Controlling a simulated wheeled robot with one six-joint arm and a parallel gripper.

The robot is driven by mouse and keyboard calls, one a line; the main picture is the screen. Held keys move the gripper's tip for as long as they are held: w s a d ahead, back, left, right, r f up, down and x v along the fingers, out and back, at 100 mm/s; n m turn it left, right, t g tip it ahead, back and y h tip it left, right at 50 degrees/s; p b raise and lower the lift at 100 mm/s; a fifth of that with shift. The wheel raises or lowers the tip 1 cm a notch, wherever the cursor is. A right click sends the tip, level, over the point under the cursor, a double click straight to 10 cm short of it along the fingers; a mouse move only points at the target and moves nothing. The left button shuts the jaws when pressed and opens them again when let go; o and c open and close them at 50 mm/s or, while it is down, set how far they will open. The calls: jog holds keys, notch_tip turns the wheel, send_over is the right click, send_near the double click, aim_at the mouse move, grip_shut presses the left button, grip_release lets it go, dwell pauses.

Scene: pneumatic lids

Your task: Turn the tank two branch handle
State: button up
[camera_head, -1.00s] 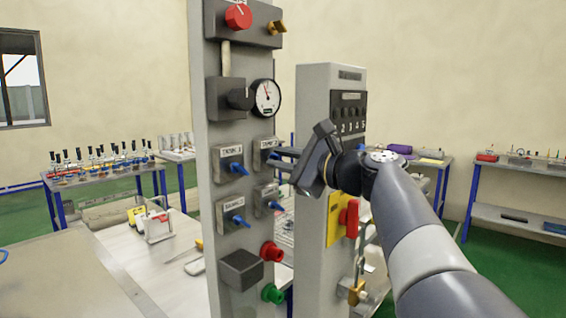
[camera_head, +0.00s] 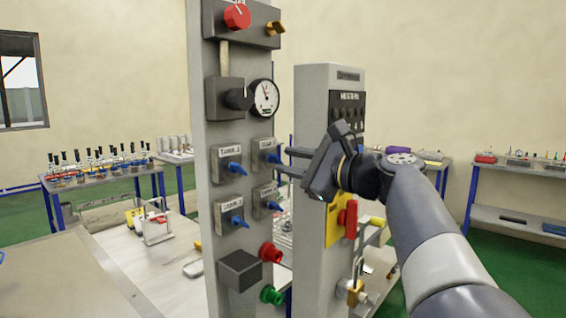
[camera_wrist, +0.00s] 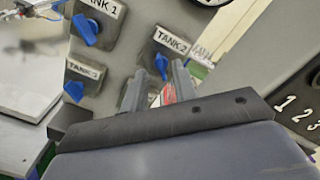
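The upper right branch handle (camera_head: 272,157) is a small blue lever on a grey block of the panel. In the wrist view, this blue handle (camera_wrist: 161,66) sits under a label that reads TANK 2. My gripper (camera_head: 281,160) is open, with its two dark fingers pointing left at it. In the wrist view my gripper's fingertips (camera_wrist: 159,70) lie on either side of the handle; I cannot tell whether they touch it. The TANK 1 handle (camera_wrist: 85,29) and a lower left blue handle (camera_wrist: 74,91) are clear of the fingers.
A pressure gauge (camera_head: 264,98) sits just above the handle, and a lower right blue handle (camera_head: 273,206) below. A grey column (camera_head: 308,240) with a red switch (camera_head: 350,217) stands close under my wrist. Red (camera_head: 270,253) and green (camera_head: 271,295) fittings stick out lower down.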

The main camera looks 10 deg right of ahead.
aim_at(275, 160)
jog(key=v, duration=0.8)
jog(key=shift+b, duration=0.45)
jog(key=p+x, duration=0.1)
jog(key=x, duration=1)
jog(key=shift+p, duration=0.3)
jog(key=shift+s+d, duration=0.1)
jog(key=shift+d, duration=0.05)
